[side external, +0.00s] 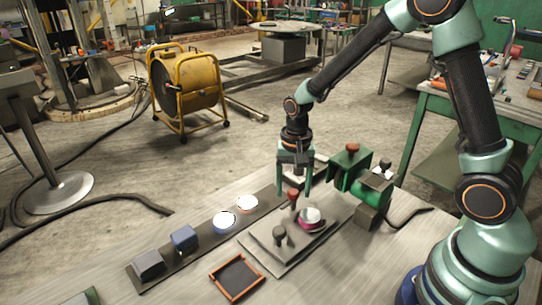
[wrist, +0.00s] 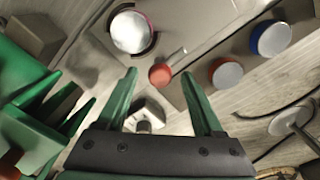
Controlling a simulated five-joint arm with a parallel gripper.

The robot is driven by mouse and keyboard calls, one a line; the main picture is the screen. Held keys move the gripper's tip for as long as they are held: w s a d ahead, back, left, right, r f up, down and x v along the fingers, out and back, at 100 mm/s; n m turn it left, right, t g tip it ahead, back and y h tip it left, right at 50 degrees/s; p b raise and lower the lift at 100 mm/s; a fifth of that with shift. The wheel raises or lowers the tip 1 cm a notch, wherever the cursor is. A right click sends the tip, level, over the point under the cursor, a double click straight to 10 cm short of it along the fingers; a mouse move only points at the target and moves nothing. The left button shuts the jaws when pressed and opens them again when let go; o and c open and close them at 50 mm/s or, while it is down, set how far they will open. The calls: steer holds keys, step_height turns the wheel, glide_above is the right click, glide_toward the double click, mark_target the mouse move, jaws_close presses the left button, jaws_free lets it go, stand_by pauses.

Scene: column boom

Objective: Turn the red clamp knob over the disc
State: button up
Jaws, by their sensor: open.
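The red clamp knob (side external: 293,195) stands upright on a grey plate (side external: 262,249), beside a white-topped disc with a dark red rim (side external: 312,215). My gripper (side external: 295,192) points down with its two green fingers open, just above and around the knob's top in the side view. In the wrist view the red knob (wrist: 160,74) shows between the fingertips (wrist: 160,73), apart from both. Whether the tips reach down to its height I cannot tell. The disc (wrist: 131,32) lies beyond the left fingertip there. No finger visibly touches the knob.
A second, dark knob (side external: 280,235) stands on the plate. A green device (side external: 350,168) with a red top is close on the right. A dark strip holds two round discs (side external: 224,221) and boxes (side external: 185,238). An orange-rimmed tray (side external: 237,280) lies in front.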

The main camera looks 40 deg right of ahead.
jaws_close()
steer(key=shift+n, duration=0.3)
steer(key=n, duration=0.8)
steer(key=shift+n, duration=0.4)
steer(key=n, duration=0.4)
steer(key=shift+n, duration=2.2)
